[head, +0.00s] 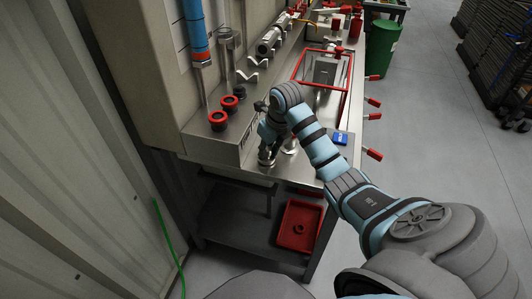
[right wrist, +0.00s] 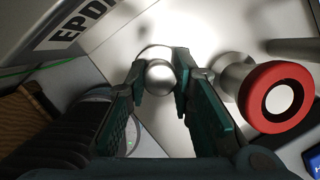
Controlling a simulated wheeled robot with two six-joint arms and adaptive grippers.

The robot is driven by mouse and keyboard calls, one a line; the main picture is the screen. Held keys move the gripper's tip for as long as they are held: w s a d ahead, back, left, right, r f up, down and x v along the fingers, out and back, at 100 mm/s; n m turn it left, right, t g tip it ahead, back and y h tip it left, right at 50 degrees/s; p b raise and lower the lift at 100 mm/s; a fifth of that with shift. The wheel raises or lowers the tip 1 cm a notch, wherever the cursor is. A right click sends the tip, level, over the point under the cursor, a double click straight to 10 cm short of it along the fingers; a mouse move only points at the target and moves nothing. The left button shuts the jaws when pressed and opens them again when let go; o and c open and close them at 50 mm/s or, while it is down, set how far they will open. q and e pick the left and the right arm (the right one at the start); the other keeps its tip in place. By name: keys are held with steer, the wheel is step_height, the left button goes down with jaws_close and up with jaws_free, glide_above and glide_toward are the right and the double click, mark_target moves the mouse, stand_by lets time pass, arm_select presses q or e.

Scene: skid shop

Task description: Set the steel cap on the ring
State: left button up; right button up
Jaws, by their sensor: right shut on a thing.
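My right gripper (head: 268,143) is low over the near end of the steel bench. In the right wrist view its two fingers (right wrist: 160,85) are shut on the round knob of the steel cap (right wrist: 160,74). A paler rounded steel part shows just behind the knob. In the head view the steel cap (head: 267,160) shows under the gripper, close to the bench's near edge. I cannot tell the ring apart under the cap, nor whether the cap touches anything below. My left gripper is not in view.
A steel cylinder with a red collar (right wrist: 276,97) stands close right of the fingers. Red-topped fittings (head: 218,119) stand on the raised ledge to the left. A blue box (head: 340,137) lies right on the bench. A red tray (head: 298,225) sits on the lower shelf.

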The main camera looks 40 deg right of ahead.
step_height(320, 180, up, 7)
steer(key=p, duration=0.6)
steer(key=shift+r, duration=0.15)
